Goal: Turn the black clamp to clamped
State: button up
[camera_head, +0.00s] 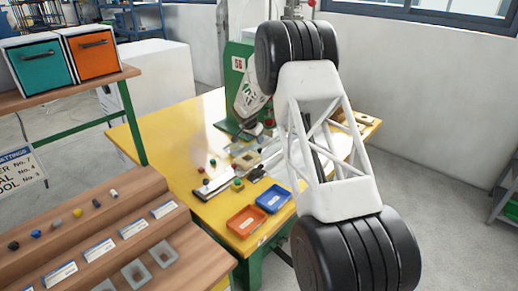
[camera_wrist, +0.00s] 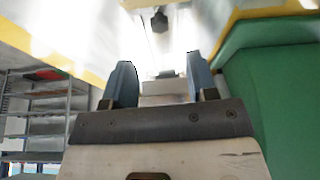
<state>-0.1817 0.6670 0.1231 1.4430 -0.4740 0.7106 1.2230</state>
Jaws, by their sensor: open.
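My gripper (camera_wrist: 159,62) is open in the wrist view, with two blue-grey fingers apart and nothing between them. In the head view my arm hides much of the work area, and the fingers cannot be made out there. A small black piece (camera_head: 256,174) lies on the yellow table behind the trays; it may be the black clamp, but it is too small to tell or to read its position. In the wrist view a dark knob-like thing (camera_wrist: 159,20) shows beyond the fingertips, apart from them; I cannot tell what it is.
A green machine (camera_head: 236,72) stands on the yellow table (camera_head: 165,140). An orange-red tray (camera_head: 247,221) and a blue tray (camera_head: 273,198) sit near its front edge. A wooden stepped rack (camera_head: 120,215) is at lower left. The table's left part is clear.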

aim_at(260, 149)
jog(key=shift+f, duration=0.1)
jog(key=shift+x, duration=3.8)
jog(key=c, duration=0.9)
